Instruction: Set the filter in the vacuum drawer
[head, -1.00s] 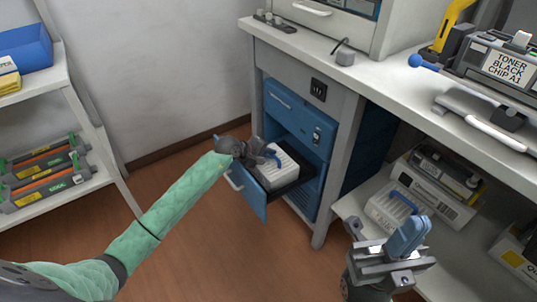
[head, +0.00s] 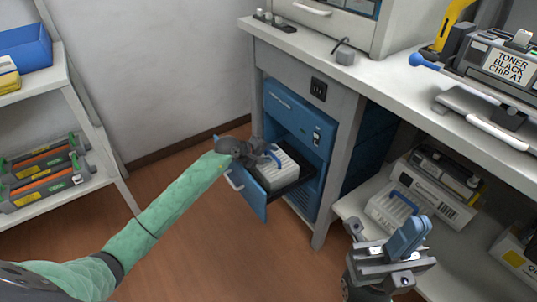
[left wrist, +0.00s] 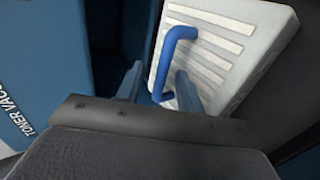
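The filter (head: 284,170) is a white ribbed block with a blue handle. It sits in the pulled-out vacuum drawer (head: 247,191) of the blue cabinet; I cannot tell if it is fully seated. In the left wrist view the filter (left wrist: 222,55) looks tilted, with the handle's near end between my fingertips. My left gripper (head: 262,157) is over the drawer's left side, at the filter. Its fingers (left wrist: 158,88) are apart, one on each side of the handle's end, with no clear grip. My right gripper (head: 408,238) is in front of the lower shelf, away from the filter; its finger gap is unclear.
A similar white ribbed block with a blue handle (head: 393,209) lies on the lower shelf (head: 453,262) beside boxes. The bench top (head: 400,88) overhangs at right, with a toner cartridge (head: 500,65) on it. A shelf rack (head: 85,187) stands at left. The floor before the drawer is clear.

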